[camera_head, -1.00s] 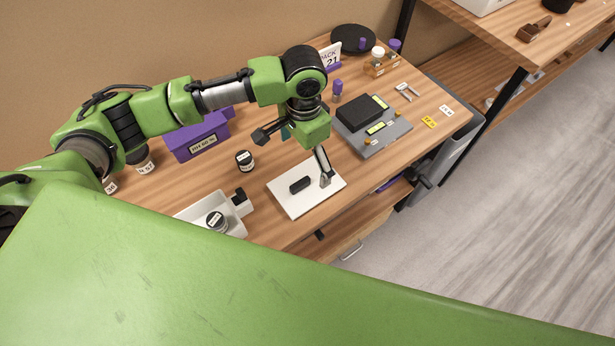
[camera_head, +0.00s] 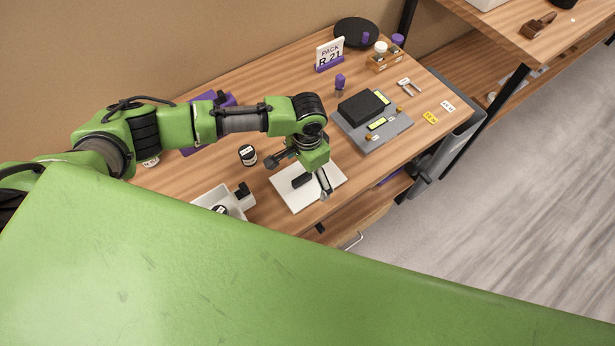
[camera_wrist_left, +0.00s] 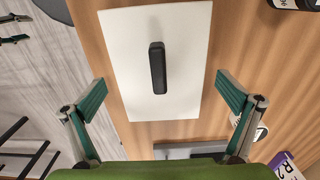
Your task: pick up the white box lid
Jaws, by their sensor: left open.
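The white box lid (camera_head: 330,182) is a flat white panel with a black bar handle (camera_head: 301,181), lying on the wooden table near its front edge. In the left wrist view the white lid (camera_wrist_left: 128,58) fills the upper middle, with its black handle (camera_wrist_left: 157,68) upright in the picture. My left gripper (camera_head: 303,180) hangs over the lid and hides part of it. In the left wrist view my left gripper (camera_wrist_left: 163,93) is open, its teal fingertips spread on either side of the lid with nothing between them. My right gripper does not show.
A grey tray with a black box (camera_head: 360,107) stands right of the lid. A black-capped jar (camera_head: 247,154) and a white open box (camera_head: 209,199) are to the left. A sign (camera_head: 329,55) and a purple-capped vial (camera_head: 340,82) stand farther back.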

